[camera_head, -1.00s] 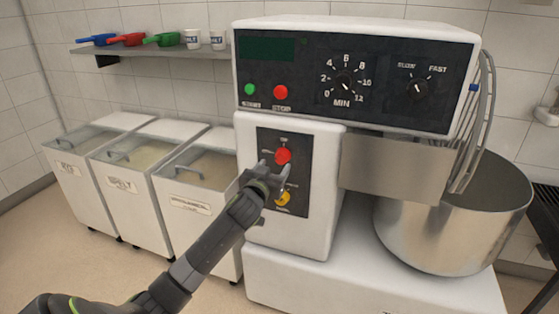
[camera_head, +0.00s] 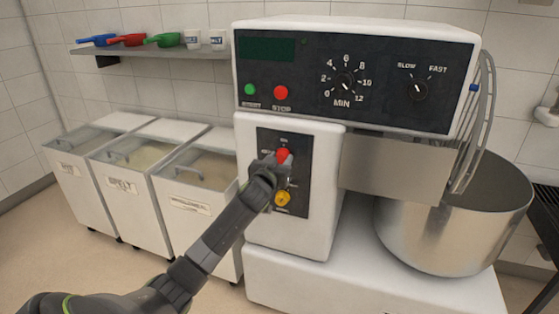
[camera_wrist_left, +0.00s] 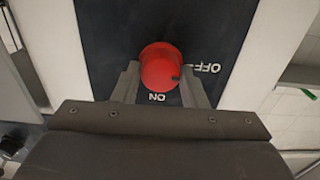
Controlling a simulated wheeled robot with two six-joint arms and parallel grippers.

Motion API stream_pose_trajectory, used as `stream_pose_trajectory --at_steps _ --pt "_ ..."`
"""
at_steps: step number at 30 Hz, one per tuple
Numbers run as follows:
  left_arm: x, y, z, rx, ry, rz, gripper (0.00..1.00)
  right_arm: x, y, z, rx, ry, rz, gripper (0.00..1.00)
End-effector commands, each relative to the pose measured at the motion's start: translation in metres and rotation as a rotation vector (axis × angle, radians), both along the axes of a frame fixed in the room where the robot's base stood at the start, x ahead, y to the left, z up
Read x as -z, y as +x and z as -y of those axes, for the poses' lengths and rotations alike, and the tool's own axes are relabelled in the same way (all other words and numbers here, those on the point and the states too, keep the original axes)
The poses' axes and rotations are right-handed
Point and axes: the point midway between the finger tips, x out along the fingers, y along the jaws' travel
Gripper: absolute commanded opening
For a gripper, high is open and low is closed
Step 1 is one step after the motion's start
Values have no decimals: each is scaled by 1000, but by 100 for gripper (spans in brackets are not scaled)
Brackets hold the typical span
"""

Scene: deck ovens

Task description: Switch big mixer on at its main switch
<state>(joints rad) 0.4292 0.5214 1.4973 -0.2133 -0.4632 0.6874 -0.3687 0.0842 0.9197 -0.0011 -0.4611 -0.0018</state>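The big mixer's main switch is a red round knob (camera_head: 283,155) on a dark plate (camera_head: 303,198) on the mixer's front. In the left wrist view, the red knob (camera_wrist_left: 161,68) has a small dark mark on its right side, toward the OFF label (camera_wrist_left: 207,68). The ON label (camera_wrist_left: 156,97) reads upside down below it. My left gripper (camera_head: 275,162) is at the knob, with one finger on each side of it. The fingers are apart and very close to the knob; firm contact is not clear. My right gripper is not in view.
A yellow knob (camera_head: 283,198) sits just below on the same plate. Green (camera_head: 250,89) and red (camera_head: 281,92) buttons and dials are on the panel above. The steel bowl (camera_head: 440,235) is at right. Lidded bins (camera_head: 135,215) stand at left.

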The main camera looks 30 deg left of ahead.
Motion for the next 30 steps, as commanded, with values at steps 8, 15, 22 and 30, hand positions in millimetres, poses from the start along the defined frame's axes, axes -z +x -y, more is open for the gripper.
stream_pose_trajectory --at_steps 8,15,22,30 --pt "0 0 0 1 1 0 15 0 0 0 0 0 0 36" --pt "-1 0 0 0 51 -13 15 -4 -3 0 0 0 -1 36" --pt "-3 0 1 -1 195 -47 15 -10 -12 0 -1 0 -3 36" --pt "-3 0 2 0 438 -105 15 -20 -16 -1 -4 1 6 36"
